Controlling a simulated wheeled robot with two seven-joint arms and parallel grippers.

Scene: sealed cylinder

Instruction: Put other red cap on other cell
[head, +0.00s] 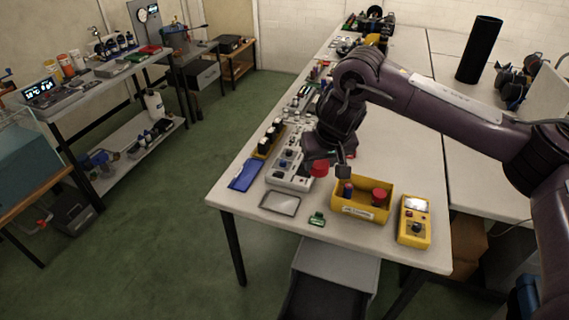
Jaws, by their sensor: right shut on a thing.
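My right gripper (328,168) is above the table's front part, shut on a red cap (319,169). The held cap is up and to the left of a yellow bin (362,209). In the bin, a dark blue cell (348,190) stands at the left with no red cap visible on it. At the right of the bin, another red cap (379,194) sits on top of a second cell, whose body is mostly hidden. The held cap is apart from both cells. My left gripper is not in view.
A yellow meter (414,222) lies right of the bin. A grey tray (280,204), a small green part (317,219) and a blue tray (245,175) lie to its left. A grey fixture (285,180) is close to my gripper. The white table (390,140) is clear behind the bin.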

